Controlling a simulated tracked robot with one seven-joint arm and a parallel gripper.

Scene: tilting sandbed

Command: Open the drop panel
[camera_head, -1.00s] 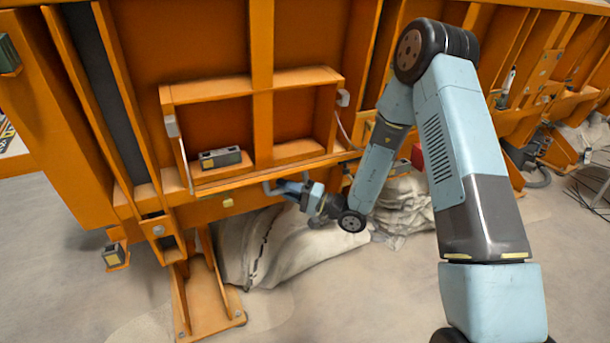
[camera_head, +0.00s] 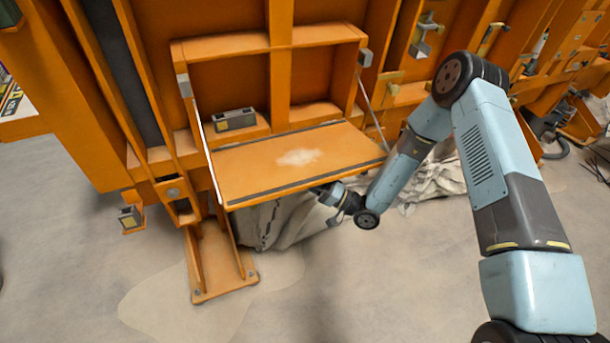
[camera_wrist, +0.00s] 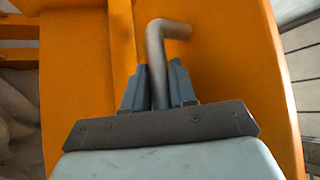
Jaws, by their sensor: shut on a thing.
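The drop panel (camera_head: 250,165) is an orange flap that lies out flat like a shelf in front of its frame in the head view, with a pale patch on its top. A stay runs along each side of it. My gripper (camera_head: 330,193) is at the panel's front edge, right of the middle. In the wrist view, my gripper (camera_wrist: 158,85) is shut on a bent grey handle (camera_wrist: 164,38), with a finger on each side, in front of an orange surface (camera_wrist: 220,70). The grip itself is hidden in the head view.
A small dark box (camera_head: 235,119) sits behind the panel at the left. Pale sacks (camera_head: 290,222) lie under the panel. An orange foot (camera_head: 220,265) stands at the lower left. The floor (camera_head: 370,290) in front is clear.

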